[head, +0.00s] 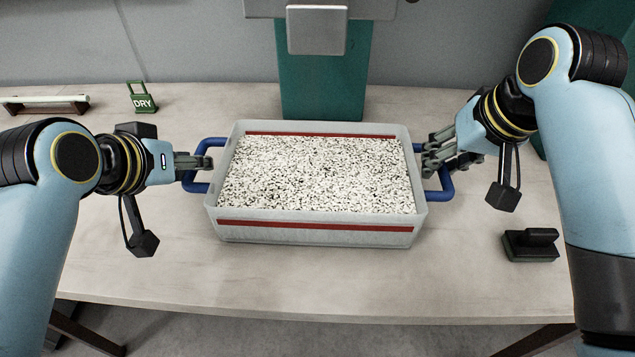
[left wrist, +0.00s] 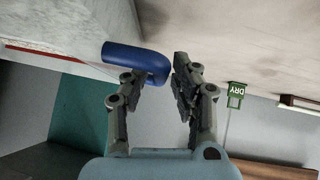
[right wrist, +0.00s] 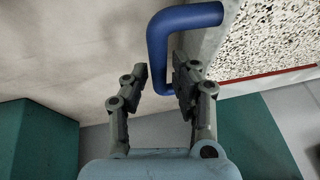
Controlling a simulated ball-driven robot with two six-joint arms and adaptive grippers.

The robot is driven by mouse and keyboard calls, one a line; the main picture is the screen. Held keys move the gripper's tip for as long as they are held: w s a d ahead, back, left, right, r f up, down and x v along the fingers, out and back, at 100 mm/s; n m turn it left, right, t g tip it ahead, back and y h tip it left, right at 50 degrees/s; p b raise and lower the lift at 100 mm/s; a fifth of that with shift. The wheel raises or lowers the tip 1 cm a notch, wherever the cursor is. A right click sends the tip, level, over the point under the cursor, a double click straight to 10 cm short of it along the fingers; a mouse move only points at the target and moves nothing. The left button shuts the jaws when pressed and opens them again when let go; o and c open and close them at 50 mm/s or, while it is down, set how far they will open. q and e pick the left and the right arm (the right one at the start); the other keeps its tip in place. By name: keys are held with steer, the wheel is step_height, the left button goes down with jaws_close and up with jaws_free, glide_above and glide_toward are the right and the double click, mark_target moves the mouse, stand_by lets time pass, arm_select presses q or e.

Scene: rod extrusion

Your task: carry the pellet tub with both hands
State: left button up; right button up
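The pellet tub (head: 317,232) is a pale grey box with red stripes, full of black-and-white pellets, standing level on the table. It has a blue left handle (head: 200,147) and a blue right handle (head: 440,193). My left gripper (head: 203,162) is at the left handle, fingers apart; in the left wrist view the handle's bent end (left wrist: 135,57) shows at the fingertips, partly hidden by one finger. My right gripper (head: 430,153) is at the right handle, fingers apart; in the right wrist view the handle bar (right wrist: 158,50) runs down into the finger gap. Contact cannot be told.
A green DRY sign (head: 142,98) and a rod on a rack (head: 45,103) stand at the back left. A teal machine column (head: 322,75) rises close behind the tub. A black block-shaped tool (head: 530,245) lies front right. The table front (head: 310,280) is clear.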

arm_select(q)
steer(key=shift+w+d+f, duration=0.15)
steer(key=shift+w+f, duration=0.35)
arm_select(e)
steer(key=shift+w+a+f, duration=0.15)
steer(key=shift+w+f, duration=0.15)
steer(key=shift+f, duration=0.35)
arm_select(q)
steer(key=shift+c, duration=0.3)
arm_select(e)
steer(key=shift+c, duration=0.3)
arm_select(q)
jaws_close()
arm_select(e)
jaws_close()
arm_select(q)
steer(key=shift+w+r, duration=0.1)
steer(key=shift+r, duration=0.15)
arm_select(e)
steer(key=shift+w+r, duration=0.1)
steer(key=shift+r, duration=0.1)
